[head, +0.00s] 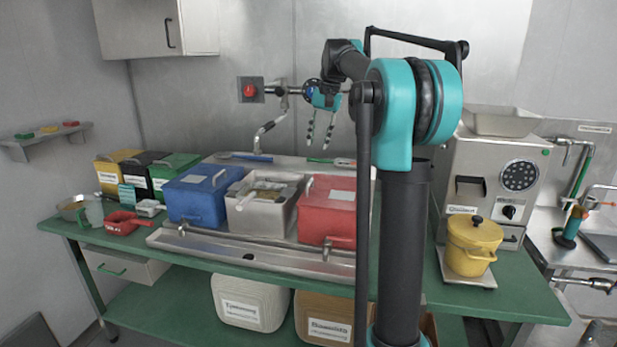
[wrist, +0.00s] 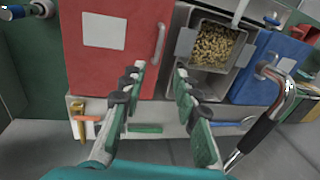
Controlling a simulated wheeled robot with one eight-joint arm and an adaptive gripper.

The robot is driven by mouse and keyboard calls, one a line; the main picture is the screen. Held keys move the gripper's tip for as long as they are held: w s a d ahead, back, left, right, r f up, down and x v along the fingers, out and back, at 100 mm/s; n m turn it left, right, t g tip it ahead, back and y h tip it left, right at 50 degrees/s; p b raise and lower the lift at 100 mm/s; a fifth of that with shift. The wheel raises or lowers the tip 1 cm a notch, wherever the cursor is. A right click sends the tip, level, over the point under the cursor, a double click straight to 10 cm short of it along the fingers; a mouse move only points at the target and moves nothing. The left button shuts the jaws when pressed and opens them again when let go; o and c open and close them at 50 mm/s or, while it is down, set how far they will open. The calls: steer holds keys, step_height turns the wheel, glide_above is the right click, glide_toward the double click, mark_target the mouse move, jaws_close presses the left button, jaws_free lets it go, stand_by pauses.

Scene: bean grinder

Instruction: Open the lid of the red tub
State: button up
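The red tub (head: 326,227) stands on the steel tray, at the right end of the row of tubs. Its red lid is closed and carries a white label and a pale bar handle (head: 309,188) on the left side. In the wrist view the red lid (wrist: 112,60) fills the upper left, with the handle (wrist: 159,44) near its right edge. My gripper (head: 319,142) hangs above and behind the tubs with its fingers pointing down. It is open and empty. In the wrist view my fingertips (wrist: 158,70) spread either side of the handle's line, apart from it.
An open grey tub (head: 262,216) of beans, also in the wrist view (wrist: 216,45), and a blue tub (head: 196,200) stand left of the red one. A chrome tap (head: 268,130) sticks out from the wall near my gripper. A yellow pot (head: 470,247) stands at right.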

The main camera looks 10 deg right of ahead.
mark_target(310, 181)
steer(key=f, duration=0.4)
steer(key=a+f, duration=0.1)
steer(key=f, duration=0.3)
steer(key=w+a+f, duration=0.1)
steer(key=f, duration=0.4)
steer(key=shift+a, duration=0.15)
steer(key=shift+c, duration=0.6)
jaws_close()
